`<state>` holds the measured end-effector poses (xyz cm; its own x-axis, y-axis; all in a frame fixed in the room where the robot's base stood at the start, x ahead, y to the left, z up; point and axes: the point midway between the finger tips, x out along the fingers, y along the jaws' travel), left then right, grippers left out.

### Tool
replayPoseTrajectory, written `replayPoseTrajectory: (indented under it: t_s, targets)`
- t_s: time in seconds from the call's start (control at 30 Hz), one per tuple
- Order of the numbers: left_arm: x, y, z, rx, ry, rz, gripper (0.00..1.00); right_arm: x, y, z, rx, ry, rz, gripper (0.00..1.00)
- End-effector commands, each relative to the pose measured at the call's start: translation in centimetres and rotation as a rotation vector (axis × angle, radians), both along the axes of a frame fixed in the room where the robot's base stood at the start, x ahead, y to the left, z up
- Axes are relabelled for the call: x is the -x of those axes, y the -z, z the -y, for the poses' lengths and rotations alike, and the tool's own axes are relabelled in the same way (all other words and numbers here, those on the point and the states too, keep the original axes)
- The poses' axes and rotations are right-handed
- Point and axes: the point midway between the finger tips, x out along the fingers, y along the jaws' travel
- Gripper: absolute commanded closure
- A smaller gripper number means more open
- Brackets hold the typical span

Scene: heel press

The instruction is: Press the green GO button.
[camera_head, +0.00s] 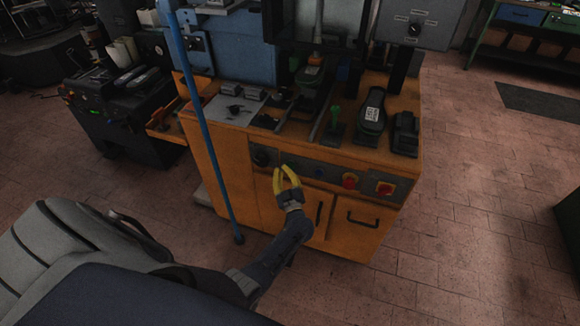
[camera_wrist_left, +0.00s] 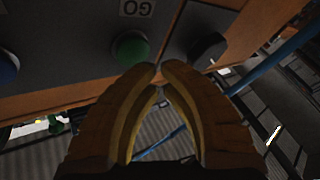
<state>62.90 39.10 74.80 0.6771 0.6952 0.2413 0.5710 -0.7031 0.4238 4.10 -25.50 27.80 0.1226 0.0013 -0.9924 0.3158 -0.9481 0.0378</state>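The green GO button (camera_wrist_left: 131,48) shows in the left wrist view on a dark panel, with the GO label (camera_wrist_left: 138,8) beside it. My left gripper (camera_wrist_left: 160,74) has its yellow fingertips together, with nothing held between them. The tips are just below the button in that picture; a gap still shows, and I see no contact. In the head view my left gripper (camera_head: 280,169) is at the front panel (camera_head: 333,172) of the orange cabinet, and the green button cannot be made out there. My right gripper is not in view.
A black knob (camera_head: 263,157) is left of the gripper. A blue button (camera_head: 319,172), a red button (camera_head: 350,180) and another red control (camera_head: 384,188) are to the right. A blue pole (camera_head: 205,130) stands at the left. Tools lie on the cabinet top (camera_head: 350,158).

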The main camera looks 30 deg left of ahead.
Motion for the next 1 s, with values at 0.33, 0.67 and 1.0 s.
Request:
replayPoseTrajectory:
  t_s: [0.33,0.67,1.0]
  targets:
    - [0.01,0.00,0.01,0.000,0.000,0.000,1.00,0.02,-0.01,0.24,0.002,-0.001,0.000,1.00]
    - [-0.52,-0.07,-0.07,0.000,0.000,0.001,1.00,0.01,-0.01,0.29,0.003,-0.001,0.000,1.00]
    - [-0.85,0.00,-0.13,0.000,0.000,0.000,1.00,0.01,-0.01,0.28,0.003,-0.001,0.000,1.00]
